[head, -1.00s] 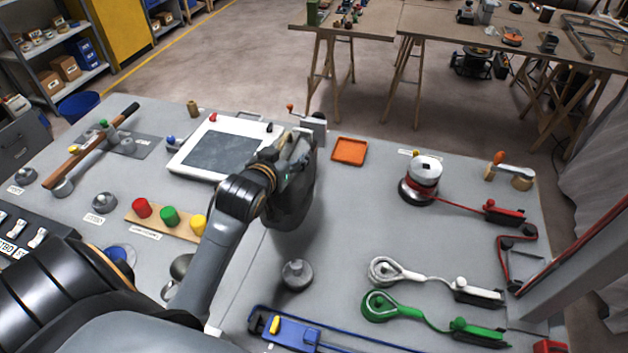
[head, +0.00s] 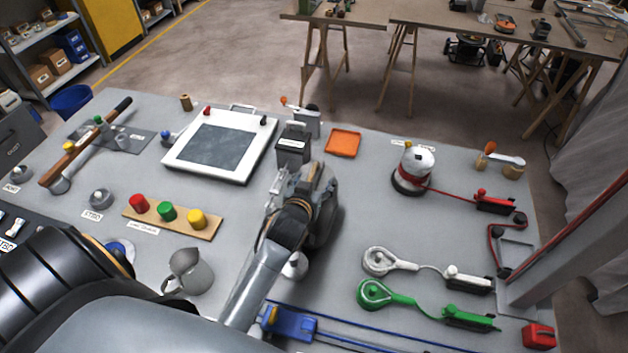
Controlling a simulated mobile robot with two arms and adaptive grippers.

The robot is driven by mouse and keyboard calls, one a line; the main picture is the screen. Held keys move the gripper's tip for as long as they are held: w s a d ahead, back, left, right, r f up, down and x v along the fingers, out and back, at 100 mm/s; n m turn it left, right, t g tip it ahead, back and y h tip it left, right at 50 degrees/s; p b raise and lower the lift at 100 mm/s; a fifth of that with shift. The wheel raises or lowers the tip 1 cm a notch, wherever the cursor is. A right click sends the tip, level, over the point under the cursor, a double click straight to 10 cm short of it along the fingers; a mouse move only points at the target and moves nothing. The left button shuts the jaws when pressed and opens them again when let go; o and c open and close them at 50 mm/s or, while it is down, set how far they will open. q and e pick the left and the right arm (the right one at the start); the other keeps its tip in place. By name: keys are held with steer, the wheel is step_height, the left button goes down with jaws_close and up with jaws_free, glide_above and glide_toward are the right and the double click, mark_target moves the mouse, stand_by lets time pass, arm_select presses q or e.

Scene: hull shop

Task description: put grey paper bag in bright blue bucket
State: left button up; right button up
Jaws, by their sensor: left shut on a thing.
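My left gripper (head: 303,182) is shut above the middle of the grey bench, with its arm coming in from the lower left. The grey paper bag (head: 327,214) appears as a dark grey shape at and under the gripper, held in it. The gripper and wrist hide much of it, so the grip itself is not clear. The bright blue bucket (head: 72,101) stands on the floor beyond the bench's far left edge, well away from the gripper. My right gripper is not in view.
A dark box (head: 293,146) stands just beyond the gripper, near a white framed board (head: 221,145) and an orange tray (head: 343,143). A pegged wooden block (head: 172,217), a grey jug (head: 190,270) and a long-handled hammer (head: 88,143) lie towards the left.

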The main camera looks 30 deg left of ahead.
arm_select(q)
steer(key=shift+f, duration=0.15)
steer(key=o, duration=1.8)
steer(key=shift+s+f, duration=0.1)
